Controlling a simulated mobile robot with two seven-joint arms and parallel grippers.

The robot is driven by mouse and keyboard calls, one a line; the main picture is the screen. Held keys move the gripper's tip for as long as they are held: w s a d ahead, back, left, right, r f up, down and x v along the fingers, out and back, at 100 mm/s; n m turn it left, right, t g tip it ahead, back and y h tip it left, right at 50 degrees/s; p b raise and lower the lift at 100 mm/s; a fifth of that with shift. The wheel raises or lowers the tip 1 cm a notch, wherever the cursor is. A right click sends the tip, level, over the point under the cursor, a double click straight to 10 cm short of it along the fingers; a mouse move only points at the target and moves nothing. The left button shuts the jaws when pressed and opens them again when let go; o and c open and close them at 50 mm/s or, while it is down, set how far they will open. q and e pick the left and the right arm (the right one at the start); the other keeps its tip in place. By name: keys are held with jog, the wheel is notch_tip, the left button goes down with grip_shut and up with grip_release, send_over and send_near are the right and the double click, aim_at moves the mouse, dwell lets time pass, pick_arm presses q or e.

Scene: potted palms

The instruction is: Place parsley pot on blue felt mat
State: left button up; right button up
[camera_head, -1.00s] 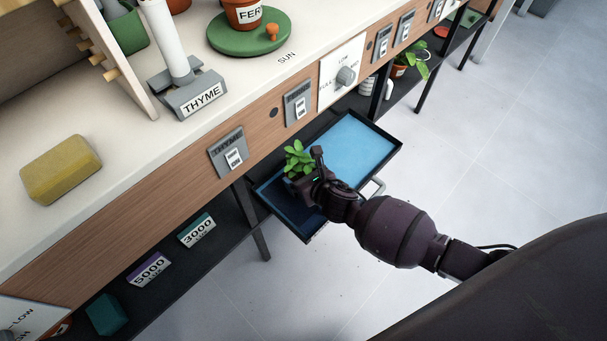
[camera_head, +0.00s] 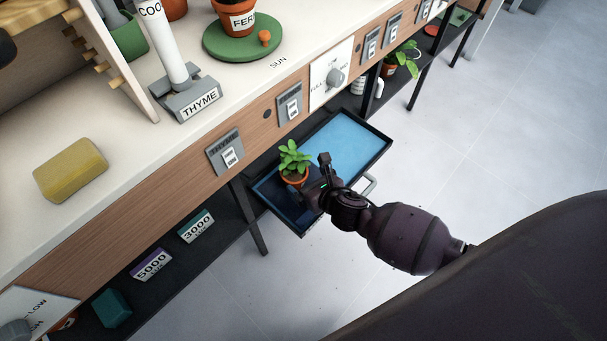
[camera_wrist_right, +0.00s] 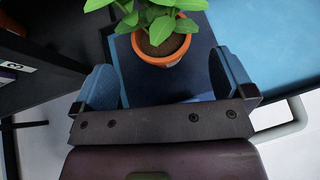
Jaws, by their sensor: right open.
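The parsley pot is a small terracotta pot with green leaves (camera_head: 294,163), and it also shows in the right wrist view (camera_wrist_right: 160,51). It stands upright on a dark blue square (camera_wrist_right: 125,70) at the left end of the pulled-out tray; I take this square for the blue felt mat. My right gripper (camera_head: 317,182) is open, just to the right of the pot in the head view. In the wrist view its two blue-padded fingers (camera_wrist_right: 165,78) are apart, with the pot just beyond their tips and clear of them. My left gripper is not in view.
The black-rimmed tray (camera_head: 384,146) has a light blue floor, empty at its right end, and a handle (camera_head: 370,186). Above is the white counter with a yellow sponge-like block (camera_head: 70,170), a THYME stand (camera_head: 190,100) and a fern pot on a green disc (camera_head: 215,47).

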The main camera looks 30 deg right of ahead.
jog(key=p+v, duration=0.1)
jog(key=v, duration=0.3)
jog(key=shift+r, duration=0.2)
jog(key=shift+s+r, duration=0.1)
jog(key=shift+s, duration=0.6)
